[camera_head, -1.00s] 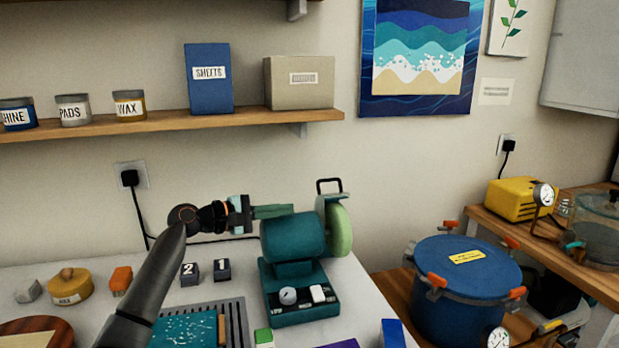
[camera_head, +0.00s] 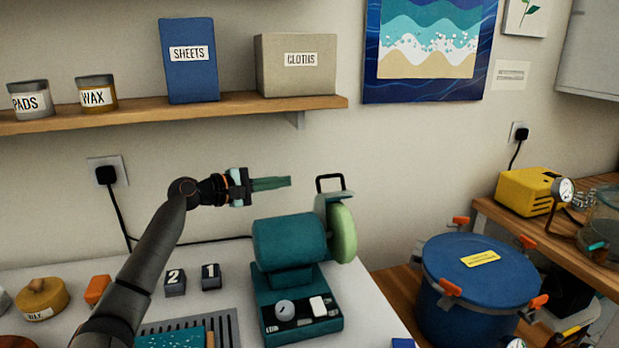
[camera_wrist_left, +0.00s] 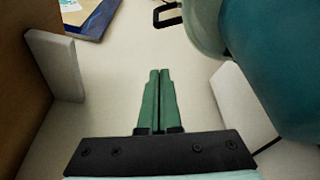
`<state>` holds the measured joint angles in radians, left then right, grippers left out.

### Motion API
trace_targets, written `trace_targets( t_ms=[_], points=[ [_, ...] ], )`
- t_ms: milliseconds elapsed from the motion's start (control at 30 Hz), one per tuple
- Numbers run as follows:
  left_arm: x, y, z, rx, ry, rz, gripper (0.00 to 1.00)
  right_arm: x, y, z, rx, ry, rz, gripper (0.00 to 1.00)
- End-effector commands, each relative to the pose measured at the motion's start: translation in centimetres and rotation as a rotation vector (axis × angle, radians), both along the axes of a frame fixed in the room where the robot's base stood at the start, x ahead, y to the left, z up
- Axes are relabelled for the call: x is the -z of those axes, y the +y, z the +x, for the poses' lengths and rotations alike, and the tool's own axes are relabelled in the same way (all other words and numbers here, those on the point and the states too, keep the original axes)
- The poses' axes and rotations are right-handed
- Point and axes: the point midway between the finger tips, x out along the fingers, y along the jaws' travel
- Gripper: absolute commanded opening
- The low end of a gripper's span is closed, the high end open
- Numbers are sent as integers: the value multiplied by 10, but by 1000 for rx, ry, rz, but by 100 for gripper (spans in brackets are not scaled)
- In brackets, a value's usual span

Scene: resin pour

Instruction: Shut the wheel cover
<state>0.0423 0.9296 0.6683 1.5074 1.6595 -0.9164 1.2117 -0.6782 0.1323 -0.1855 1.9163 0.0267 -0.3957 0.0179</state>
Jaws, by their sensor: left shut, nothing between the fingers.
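The teal bench machine (camera_head: 290,245) stands on the white table, with a pale green wheel (camera_head: 345,235) on its right side. The wheel cover (camera_head: 336,198) is at the top of the wheel and carries a black loop handle (camera_head: 330,183). My left gripper (camera_head: 290,182) is shut and empty, in the air above the machine's motor and left of the handle. In the left wrist view, my green fingers (camera_wrist_left: 160,72) lie together, and the handle (camera_wrist_left: 167,16) is ahead of them, apart. The cover's exact angle is hard to tell. My right gripper is not in view.
A wooden shelf (camera_head: 230,104) with boxes and jars runs along the wall above my arm. Numbered blocks (camera_head: 211,277) and a grey rack (camera_head: 225,325) are left of the machine. A blue pot (camera_head: 478,275) stands at the right. Wall space beside the handle is clear.

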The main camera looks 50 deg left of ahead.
Motion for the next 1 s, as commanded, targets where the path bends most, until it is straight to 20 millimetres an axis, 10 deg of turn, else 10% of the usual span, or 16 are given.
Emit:
trace_targets(
  t_ms=[567,1000],
  points=[
    [8,-13,73,0,-2,-1,0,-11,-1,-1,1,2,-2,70],
    [-6,-42,55,1,1,2,0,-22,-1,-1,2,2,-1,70]
  ],
)
